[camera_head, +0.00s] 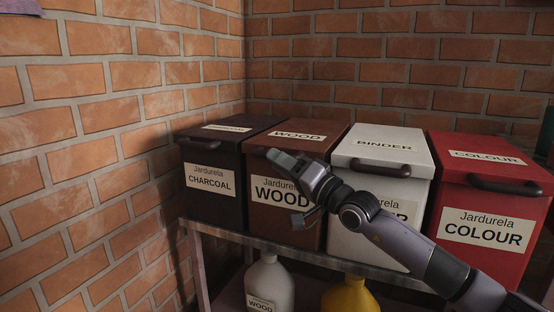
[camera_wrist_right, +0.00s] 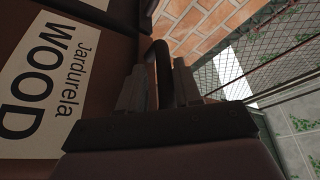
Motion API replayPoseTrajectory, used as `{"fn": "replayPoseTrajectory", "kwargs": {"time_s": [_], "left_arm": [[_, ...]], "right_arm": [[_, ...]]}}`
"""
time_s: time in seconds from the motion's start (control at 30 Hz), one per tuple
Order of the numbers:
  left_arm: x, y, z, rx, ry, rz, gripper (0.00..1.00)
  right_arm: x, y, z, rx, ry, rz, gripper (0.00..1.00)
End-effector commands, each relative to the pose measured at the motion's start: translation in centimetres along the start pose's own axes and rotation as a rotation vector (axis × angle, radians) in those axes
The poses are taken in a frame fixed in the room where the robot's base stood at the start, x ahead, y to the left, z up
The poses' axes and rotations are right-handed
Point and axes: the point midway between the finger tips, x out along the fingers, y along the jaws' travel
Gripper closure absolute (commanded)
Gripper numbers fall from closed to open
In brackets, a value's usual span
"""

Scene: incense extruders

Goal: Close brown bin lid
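The brown bin (camera_head: 318,232), labelled WOOD, stands second from the left on the shelf. Its brown lid (camera_head: 325,145) looks level with the neighbouring lids, with no clear gap under it. In the head view my right gripper (camera_head: 287,160) is at the lid's front edge and hides the handle. In the right wrist view the dark handle (camera_wrist_right: 157,65) runs between the fingers of my right gripper (camera_wrist_right: 160,92), which look closed on it. The bin's label (camera_wrist_right: 40,75) is at the left there. My left gripper is out of view.
A dark charcoal bin (camera_head: 207,208) stands left of the brown bin. A white binder bin (camera_head: 340,238) and a red colour bin (camera_head: 484,262) stand to the right, partly behind my arm. White (camera_head: 270,278) and yellow (camera_head: 349,298) bottles are below. Brick walls close the left and back.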

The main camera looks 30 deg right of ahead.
Motion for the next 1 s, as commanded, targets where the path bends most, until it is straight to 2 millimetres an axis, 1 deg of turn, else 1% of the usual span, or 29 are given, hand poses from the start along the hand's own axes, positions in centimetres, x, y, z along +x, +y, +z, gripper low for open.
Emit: {"fn": "replayPoseTrajectory", "kwargs": {"time_s": [0.03, 0.2, 0.4, 0.6, 1.0], "left_arm": [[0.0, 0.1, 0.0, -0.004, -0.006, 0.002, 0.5], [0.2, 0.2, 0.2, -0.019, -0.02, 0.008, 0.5], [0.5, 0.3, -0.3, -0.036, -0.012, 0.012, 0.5], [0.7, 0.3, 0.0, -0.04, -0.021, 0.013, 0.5], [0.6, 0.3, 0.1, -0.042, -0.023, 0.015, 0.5]], "right_arm": [[-0.7, 0.3, 0.0, -0.001, -0.003, 0.01, 0.71], [-2.8, 0.3, -0.1, -0.003, -0.001, 0.009, 0.71], [-4.7, 0.2, -0.1, -0.003, 0.001, 0.007, 0.71], [-5.5, 0.1, -0.2, -0.004, 0.002, 0.004, 0.71], [-5.6, -0.1, -0.2, -0.004, 0.003, 0.001, 0.71]]}}
